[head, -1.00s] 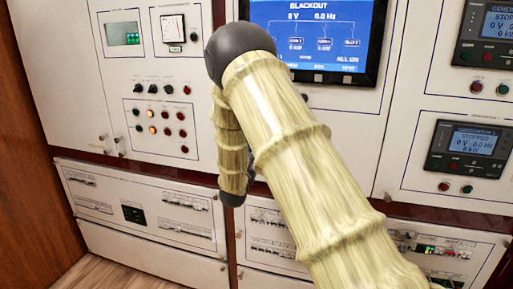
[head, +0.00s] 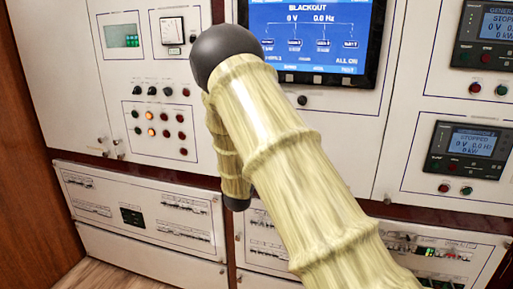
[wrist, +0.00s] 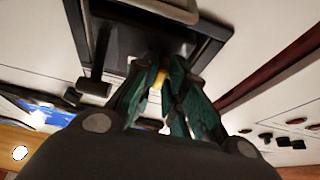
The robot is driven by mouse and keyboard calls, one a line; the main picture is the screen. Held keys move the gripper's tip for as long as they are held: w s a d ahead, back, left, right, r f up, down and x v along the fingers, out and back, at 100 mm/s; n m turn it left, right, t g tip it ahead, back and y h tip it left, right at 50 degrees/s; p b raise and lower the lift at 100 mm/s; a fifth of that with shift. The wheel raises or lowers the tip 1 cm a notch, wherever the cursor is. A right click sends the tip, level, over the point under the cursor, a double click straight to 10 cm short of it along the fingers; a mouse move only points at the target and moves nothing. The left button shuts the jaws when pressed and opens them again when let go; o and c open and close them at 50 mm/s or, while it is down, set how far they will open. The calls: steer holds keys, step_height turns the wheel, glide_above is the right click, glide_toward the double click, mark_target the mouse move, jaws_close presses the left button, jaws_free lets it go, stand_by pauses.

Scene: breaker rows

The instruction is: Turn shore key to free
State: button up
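In the wrist view, my gripper (wrist: 163,82) has its green fingers close together at a dark fitting (wrist: 135,40) on the pale panel. A small yellow piece (wrist: 159,78) shows between the fingertips. I cannot tell whether the fingers touch it, or whether it is the shore key. In the head view, my arm crosses the middle of the switchboard and my gripper is hidden behind it. No key labelled shore can be read.
A blue screen (head: 308,35) reading BLACKOUT is right of my elbow. A lamp and button panel (head: 160,128) is on the left. Generator controllers (head: 468,150) are on the right. Lower breaker panels (head: 145,212) run along the bottom. A grey bar (wrist: 165,10) stands above my fingertips.

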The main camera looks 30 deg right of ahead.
steer(key=shift+o, duration=1.4)
steer(key=v, duration=1.2)
steer(key=shift+f, duration=0.15)
